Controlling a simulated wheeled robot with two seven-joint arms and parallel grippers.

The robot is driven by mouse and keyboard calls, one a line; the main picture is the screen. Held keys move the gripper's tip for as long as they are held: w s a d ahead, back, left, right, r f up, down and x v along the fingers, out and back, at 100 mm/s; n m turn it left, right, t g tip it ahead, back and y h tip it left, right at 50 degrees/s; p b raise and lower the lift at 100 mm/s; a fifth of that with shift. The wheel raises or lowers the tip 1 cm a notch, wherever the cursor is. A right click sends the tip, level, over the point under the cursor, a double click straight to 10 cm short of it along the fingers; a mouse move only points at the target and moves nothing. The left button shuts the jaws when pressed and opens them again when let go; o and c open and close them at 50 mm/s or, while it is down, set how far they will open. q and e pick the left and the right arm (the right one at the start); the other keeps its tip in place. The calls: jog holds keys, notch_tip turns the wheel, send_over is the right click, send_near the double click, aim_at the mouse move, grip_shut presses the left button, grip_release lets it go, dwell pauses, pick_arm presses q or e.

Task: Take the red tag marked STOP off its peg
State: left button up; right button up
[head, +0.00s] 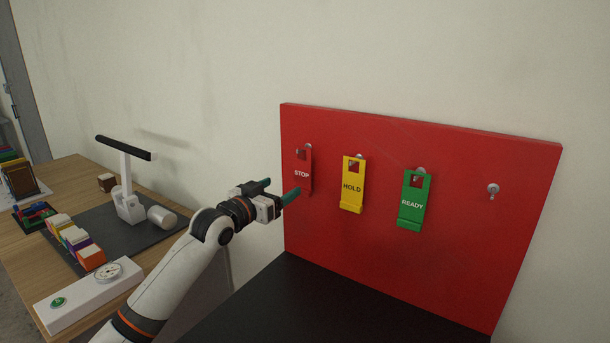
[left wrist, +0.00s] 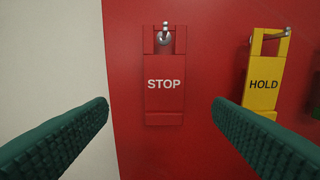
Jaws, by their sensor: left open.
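The red tag marked STOP (head: 303,172) hangs on its peg at the left of the red board. In the left wrist view the tag (left wrist: 164,100) hangs upright, with its peg (left wrist: 165,38) through the square hole at its top. My left gripper (head: 281,190) is in front of the tag's lower part. Its green fingers are open and empty, one on each side of the tag in the left wrist view (left wrist: 162,112), apart from it. My right gripper is not in view.
A yellow HOLD tag (head: 352,186) and a green READY tag (head: 413,203) hang to the right on the red board (head: 460,230). A bare peg (head: 493,190) is at the far right. A wooden table (head: 65,172) with a white press (head: 128,205) and small boxes stands at left.

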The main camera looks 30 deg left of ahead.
aim_at(302, 177)
pick_arm(q)
jog(key=w+p, duration=0.1)
jog(key=w, duration=0.1)
jog(key=w+d+p, duration=0.1)
jog(key=w, duration=0.1)
jog(key=w+p, duration=0.1)
jog(key=w, duration=0.2)
jog(key=shift+d+r, duration=0.1)
jog(key=shift+d, duration=0.15)
jog(key=shift+w+d, duration=0.1)
jog(key=shift+w, duration=0.4)
jog(key=c, duration=1)
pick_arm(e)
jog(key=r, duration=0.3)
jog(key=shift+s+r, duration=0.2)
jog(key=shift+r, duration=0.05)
